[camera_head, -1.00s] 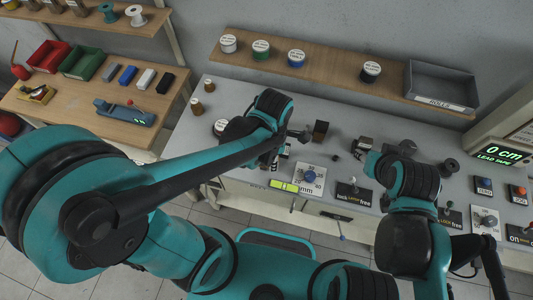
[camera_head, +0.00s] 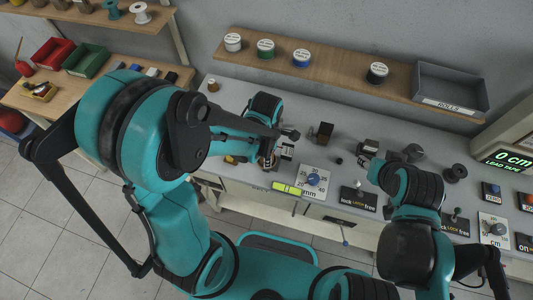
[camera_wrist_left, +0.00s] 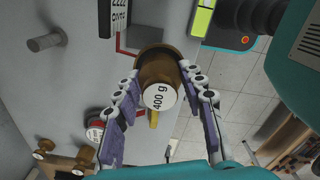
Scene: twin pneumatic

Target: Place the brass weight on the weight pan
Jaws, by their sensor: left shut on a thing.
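A brass weight (camera_wrist_left: 157,72) with a white "400 g" label sits between the fingers of my left gripper (camera_wrist_left: 170,88) in the left wrist view. The gripper is shut on it, with a finger at each side. In the head view my left gripper (camera_head: 268,160) is over the front part of the grey bench, and my arm hides much of what is around it. I cannot make out the weight pan with certainty. My right gripper (camera_head: 368,150) is over the bench to the right; its fingers are too small to read.
More brass weights (camera_wrist_left: 45,147) stand on the bench. A dial plate (camera_head: 315,180) and a green-yellow level (camera_head: 287,188) lie near the bench front. A wall shelf (camera_head: 330,75) holds spools and a grey bin (camera_head: 450,87).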

